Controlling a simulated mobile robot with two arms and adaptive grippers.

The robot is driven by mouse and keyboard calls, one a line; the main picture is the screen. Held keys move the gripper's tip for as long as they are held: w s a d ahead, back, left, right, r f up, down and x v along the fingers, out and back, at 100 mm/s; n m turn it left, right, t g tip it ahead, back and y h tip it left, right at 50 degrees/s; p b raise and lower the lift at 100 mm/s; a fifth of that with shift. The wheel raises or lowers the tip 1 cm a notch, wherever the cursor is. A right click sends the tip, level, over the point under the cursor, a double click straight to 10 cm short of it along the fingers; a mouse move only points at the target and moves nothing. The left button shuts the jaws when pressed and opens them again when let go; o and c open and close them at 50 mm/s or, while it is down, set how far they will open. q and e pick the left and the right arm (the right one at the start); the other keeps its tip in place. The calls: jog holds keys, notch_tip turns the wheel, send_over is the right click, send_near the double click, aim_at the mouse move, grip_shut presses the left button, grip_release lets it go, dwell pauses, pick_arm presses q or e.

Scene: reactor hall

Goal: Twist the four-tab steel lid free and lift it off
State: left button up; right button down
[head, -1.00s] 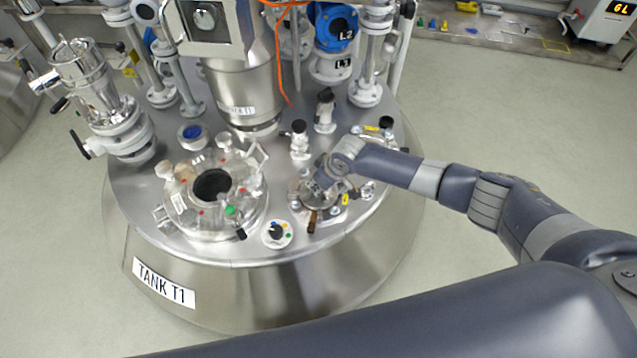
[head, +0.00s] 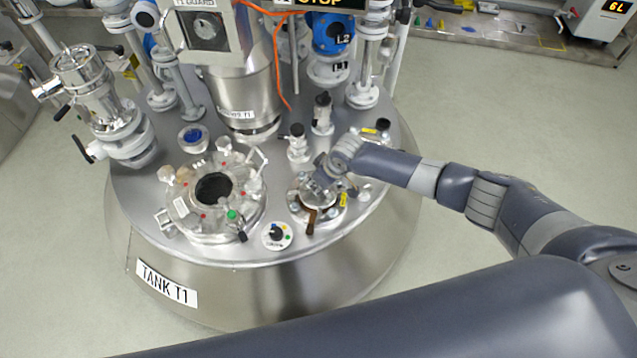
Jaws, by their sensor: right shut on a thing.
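The steel lid (head: 319,199) sits on a small round bolted port at the right front of the tank top. A brown handle-like piece (head: 311,219) sticks out at its front edge. My right gripper (head: 321,182) comes down on the lid from the upper right and is shut on it. The gripper and wrist hide the lid's far side, and its tabs are too small to make out singly. I cannot see any gap between lid and port. My left gripper is not in view.
Left of the lid is a larger manway (head: 213,188) with a dark opening and clamps. A round dial (head: 277,236) sits in front, and capped valves (head: 298,143) stand behind. An orange cable (head: 277,57) hangs at the back. The tank's front rim is clear.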

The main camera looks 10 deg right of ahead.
notch_tip(320, 180, up, 2)
jog(key=shift+a+r+p, duration=0.1)
jog(key=shift+p, duration=0.7)
jog(key=shift+w+r+p, duration=0.1)
jog(key=shift+r+p, duration=0.5)
jog(key=shift+r, duration=0.05)
jog(key=shift+r+p, duration=0.55)
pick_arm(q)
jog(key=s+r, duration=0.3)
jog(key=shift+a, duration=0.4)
